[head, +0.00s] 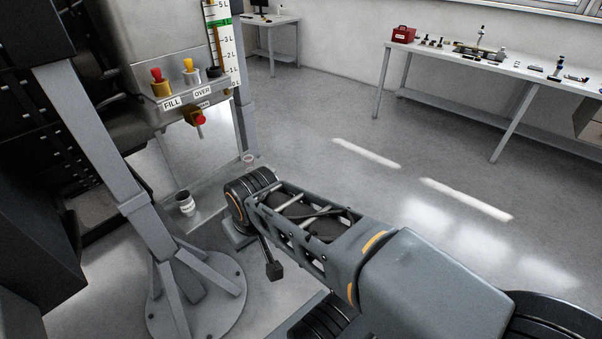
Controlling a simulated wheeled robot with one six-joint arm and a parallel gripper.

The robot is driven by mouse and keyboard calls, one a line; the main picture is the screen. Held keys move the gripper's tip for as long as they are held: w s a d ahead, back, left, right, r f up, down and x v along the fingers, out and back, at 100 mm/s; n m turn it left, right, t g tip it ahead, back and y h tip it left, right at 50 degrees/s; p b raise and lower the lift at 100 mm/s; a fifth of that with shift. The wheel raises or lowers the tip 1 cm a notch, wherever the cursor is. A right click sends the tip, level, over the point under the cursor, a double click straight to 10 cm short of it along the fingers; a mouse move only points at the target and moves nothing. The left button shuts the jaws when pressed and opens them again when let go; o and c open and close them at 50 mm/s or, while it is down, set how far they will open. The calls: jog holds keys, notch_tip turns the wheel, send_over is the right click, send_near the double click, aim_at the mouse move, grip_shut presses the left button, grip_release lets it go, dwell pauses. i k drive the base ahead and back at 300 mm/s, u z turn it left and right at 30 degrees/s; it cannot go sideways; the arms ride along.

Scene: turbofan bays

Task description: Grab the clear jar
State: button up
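A small clear jar (249,160) appears to stand near the far right end of the low metal shelf, just beyond my arm's rounded joint. It is small in the picture, its lower part is partly hidden by my arm, and I cannot tell what it holds. My arm reaches from the lower right toward the shelf. My gripper's fingers cannot be made out; they are hidden or outside the picture.
A dark cup with a white label (186,204) stands on the shelf (207,213). Above hangs a metal tank panel (180,70) with FILL and OVER valves and a red-knobbed valve (199,119). A grey stand post (95,150) rises at left. Open floor (400,180) lies right.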

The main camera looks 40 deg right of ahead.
aim_at(249, 164)
jog(key=z, duration=0.3)
jog(key=i, duration=0.55)
jog(key=z, duration=1.4)
jog(key=i, duration=1.55)
jog(key=u, duration=3.85)
